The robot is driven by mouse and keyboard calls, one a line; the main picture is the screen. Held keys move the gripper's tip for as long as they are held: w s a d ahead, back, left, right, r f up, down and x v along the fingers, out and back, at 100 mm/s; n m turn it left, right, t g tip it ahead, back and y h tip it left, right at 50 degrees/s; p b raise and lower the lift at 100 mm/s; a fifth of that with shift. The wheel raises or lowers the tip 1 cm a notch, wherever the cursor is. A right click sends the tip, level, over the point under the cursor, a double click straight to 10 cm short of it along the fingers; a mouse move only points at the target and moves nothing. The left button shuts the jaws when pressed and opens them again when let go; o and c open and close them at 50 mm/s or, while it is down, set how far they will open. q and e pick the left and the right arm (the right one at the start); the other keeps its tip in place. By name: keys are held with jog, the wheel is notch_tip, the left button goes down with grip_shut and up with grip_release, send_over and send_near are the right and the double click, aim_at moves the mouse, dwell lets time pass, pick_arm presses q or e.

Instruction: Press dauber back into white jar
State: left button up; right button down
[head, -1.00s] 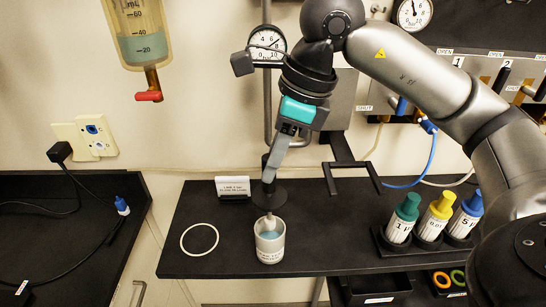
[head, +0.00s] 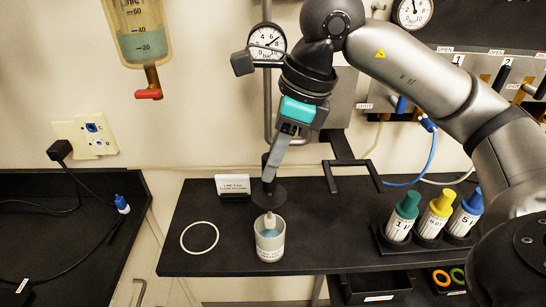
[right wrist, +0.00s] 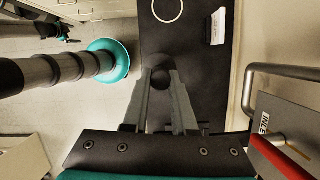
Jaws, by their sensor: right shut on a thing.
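The white jar (head: 270,251) stands upright and open near the front edge of the black table, with blue-grey content inside. My right gripper (head: 270,174) is above it, shut on the dauber's black knob. The dauber's black disc-shaped cap (head: 268,196) hangs over the jar, clearly apart from the rim, and its pale stem reaches down to the jar mouth. Whether the tip touches the content I cannot tell. In the right wrist view the dark knob (right wrist: 161,77) sits between the fingertips; the jar cannot be made out there. My left gripper is not in view.
A white ring (head: 199,238) lies left of the jar. A small label card (head: 232,185) stands behind. A rack at the right holds green (head: 403,217), yellow (head: 436,215) and blue (head: 465,215) capped bottles. A black bracket (head: 352,177) juts out behind. The table's front edge is close.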

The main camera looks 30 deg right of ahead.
aim_at(274, 195)
jog(key=shift+f, duration=0.2)
jog(key=shift+f+b, duration=3.75)
jog(key=shift+f, duration=0.25)
jog(key=c, duration=0.6)
grip_release()
jog(key=shift+c, duration=0.6)
